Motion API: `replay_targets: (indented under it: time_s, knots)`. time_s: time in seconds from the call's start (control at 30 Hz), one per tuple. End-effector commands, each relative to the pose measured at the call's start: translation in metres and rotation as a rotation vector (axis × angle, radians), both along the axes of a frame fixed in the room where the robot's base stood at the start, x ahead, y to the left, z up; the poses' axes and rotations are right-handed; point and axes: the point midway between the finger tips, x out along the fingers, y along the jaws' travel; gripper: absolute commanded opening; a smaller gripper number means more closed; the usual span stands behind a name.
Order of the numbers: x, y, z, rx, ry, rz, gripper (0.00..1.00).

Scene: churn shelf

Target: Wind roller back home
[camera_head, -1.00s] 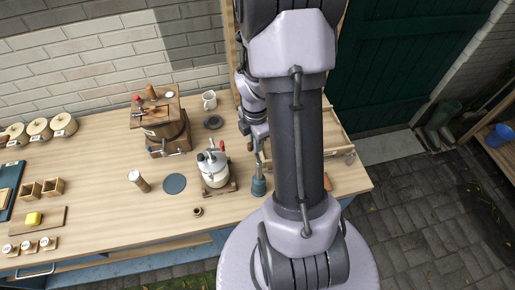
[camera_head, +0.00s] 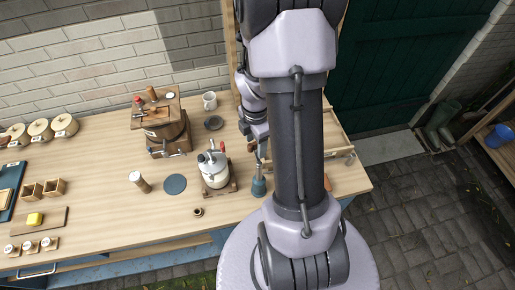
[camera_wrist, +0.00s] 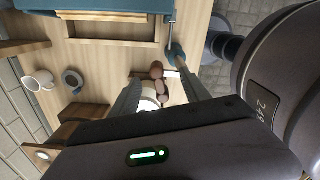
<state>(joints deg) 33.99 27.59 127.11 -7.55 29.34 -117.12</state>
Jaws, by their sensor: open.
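I cannot tell for sure which part is the roller. In the wrist view, brown rounded wooden pieces (camera_wrist: 157,70) show between and beyond the fingers of my gripper (camera_wrist: 161,67). My gripper is open, its fingers apart, and I see no grip on anything. In the head view my gripper (camera_head: 254,143) is over the bench, right of the white canister with a red handle (camera_head: 214,170), partly hidden by my arm. A blue-based upright tool (camera_head: 259,187) stands just below it. A wooden tray-like frame (camera_head: 337,133) lies behind my arm and is largely hidden.
A wooden box with a crank (camera_head: 165,130), a white mug (camera_head: 209,100) and a dark disc (camera_head: 214,123) stand left of my gripper. A brown cylinder (camera_head: 139,181) and blue round mat (camera_head: 175,184) are farther left. The bench (camera_head: 100,160) has clear room in the middle.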

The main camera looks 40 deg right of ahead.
Motion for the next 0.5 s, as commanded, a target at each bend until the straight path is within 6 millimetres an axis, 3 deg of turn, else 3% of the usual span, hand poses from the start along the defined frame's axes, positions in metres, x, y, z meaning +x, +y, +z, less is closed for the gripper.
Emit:
replay_targets:
  time_s: [0.5]
  knots:
    - [0.000,0.000,0.063,0.000,-0.001,0.000,0.55]
